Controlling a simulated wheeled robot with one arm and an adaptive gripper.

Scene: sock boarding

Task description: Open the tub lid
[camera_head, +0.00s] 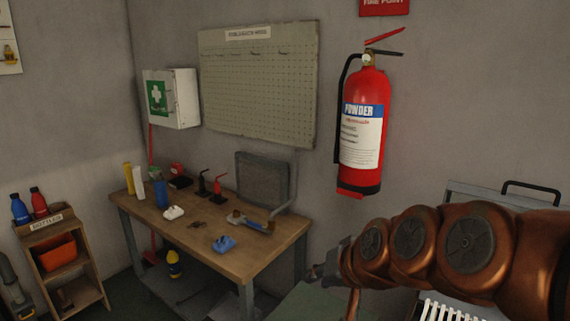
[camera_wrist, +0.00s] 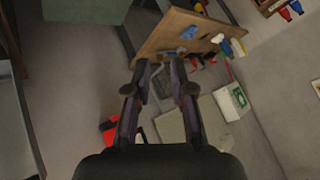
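No tub is clearly recognisable in either view. A pale grey panel with a black handle (camera_head: 531,187) shows at the right edge of the head view, mostly hidden behind my arm; I cannot tell whether it is the tub's lid. My gripper (camera_head: 328,268) is in the air right of the workbench, seen side-on in the head view. In the wrist view my gripper (camera_wrist: 160,70) has its two fingers apart with nothing between them. It is open and apart from the panel with the handle.
A wooden workbench (camera_head: 217,252) with small tools stands against the back wall. A fire extinguisher (camera_head: 370,100), a pegboard (camera_head: 258,105) and a first aid box (camera_head: 182,98) hang above. A bottle rack (camera_head: 53,285) stands left. A white slatted thing (camera_head: 450,309) is below my arm.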

